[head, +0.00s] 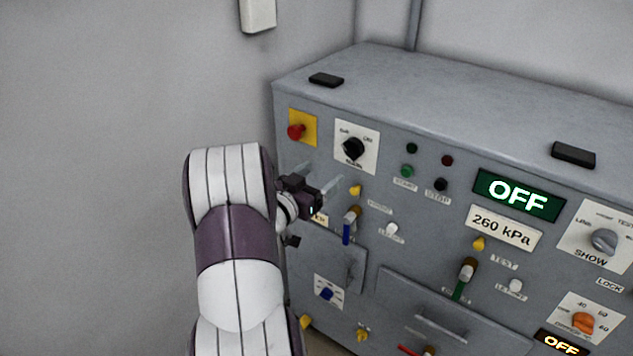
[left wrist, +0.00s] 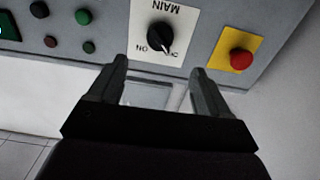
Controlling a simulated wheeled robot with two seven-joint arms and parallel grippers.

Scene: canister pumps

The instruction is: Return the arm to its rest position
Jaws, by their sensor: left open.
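My left arm (head: 236,240) comes up from the bottom of the head view, in front of the left part of the grey control panel (head: 300,90). Its left gripper (head: 322,181) is at the panel's left side, below the black MAIN rotary switch (head: 353,148). In the left wrist view the gripper (left wrist: 158,85) is open, with nothing between its two fingers. The MAIN switch (left wrist: 160,37) shows beyond the fingertips, apart from them. My right gripper is in neither view.
A red button on a yellow plate (head: 297,131) is near the gripper. Green and red buttons, levers, knobs and an OFF display (head: 518,195) fill the panel to the right. A plain grey wall (head: 90,180) is at the left, with open room before it.

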